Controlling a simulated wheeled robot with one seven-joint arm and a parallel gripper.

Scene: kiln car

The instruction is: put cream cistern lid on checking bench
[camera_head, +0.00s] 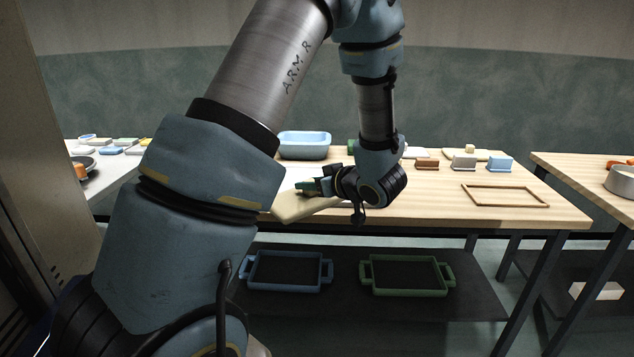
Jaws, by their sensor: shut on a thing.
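My gripper (316,187) is at the middle of the view, above the front part of a wooden-topped bench (505,212). It is shut on the cream cistern lid (298,208), a flat pale slab that sticks out to the left and toward me. The arm partly hides the lid, and the fingertips are hard to make out. I cannot tell whether the lid touches the bench top. No label shows which bench is the checking bench.
A blue basin (304,145) stands behind the gripper. A thin wooden frame (505,195) lies at the right, with bare wood around it. Small blocks line the back. A blue tray (285,288) and a green tray (407,292) are on the lower shelf. Another bench (590,185) stands right.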

